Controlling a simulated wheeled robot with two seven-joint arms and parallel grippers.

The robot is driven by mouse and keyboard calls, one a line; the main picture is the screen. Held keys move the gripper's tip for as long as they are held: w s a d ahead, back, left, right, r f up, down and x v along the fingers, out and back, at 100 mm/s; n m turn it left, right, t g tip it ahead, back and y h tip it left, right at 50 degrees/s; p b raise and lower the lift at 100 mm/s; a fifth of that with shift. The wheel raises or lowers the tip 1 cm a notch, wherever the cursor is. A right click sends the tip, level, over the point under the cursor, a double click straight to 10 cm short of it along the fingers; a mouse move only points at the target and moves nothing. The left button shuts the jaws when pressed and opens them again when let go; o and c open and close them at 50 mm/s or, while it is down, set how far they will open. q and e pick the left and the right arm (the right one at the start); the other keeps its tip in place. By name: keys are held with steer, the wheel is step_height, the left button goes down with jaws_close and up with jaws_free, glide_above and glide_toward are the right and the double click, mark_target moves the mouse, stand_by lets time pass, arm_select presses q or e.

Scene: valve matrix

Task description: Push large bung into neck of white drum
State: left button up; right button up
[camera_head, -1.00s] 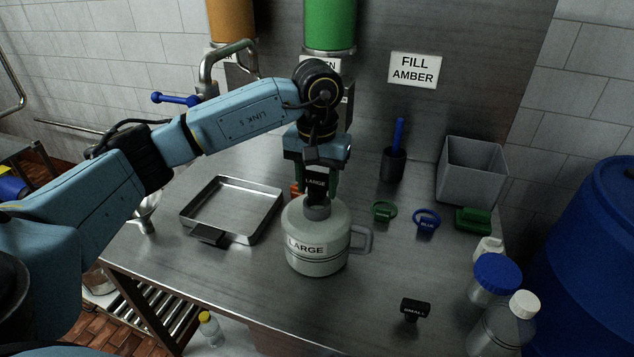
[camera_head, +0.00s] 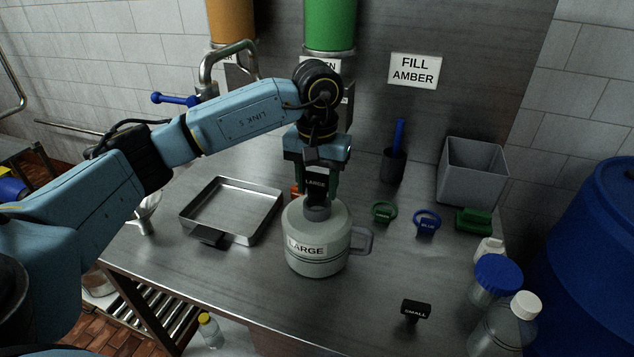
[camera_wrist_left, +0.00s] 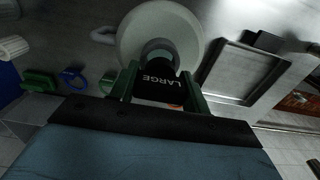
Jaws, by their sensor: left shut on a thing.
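The white drum (camera_head: 318,258), labelled LARGE, stands upright on the steel bench with its handle to the right. My left gripper (camera_head: 317,188) points down right above the drum's neck (camera_head: 317,212). It is shut on the large bung (camera_head: 316,184), a black piece marked LARGE. The left wrist view also shows the bung (camera_wrist_left: 160,82) between the green fingers, in line with the neck (camera_wrist_left: 160,50). The bung's lower end is at the neck; how deep it sits is hidden. My right gripper is not in view.
A steel tray (camera_head: 187,222) lies left of the drum. A green ring (camera_head: 383,212), a blue ring (camera_head: 427,222) and a grey bin (camera_head: 470,170) are to the right. The small black bung (camera_head: 416,310) and bottles (camera_head: 505,325) stand at the front right.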

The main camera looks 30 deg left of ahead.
mark_target(317, 174)
arm_select(q)
steer(key=shift+f+b, duration=0.85)
steer(key=shift+f, duration=0.25)
steer(key=o, duration=1)
step_height(317, 174, up, 12)
steer(key=shift+r+p, duration=0.3)
steer(key=shift+r, duration=0.45)
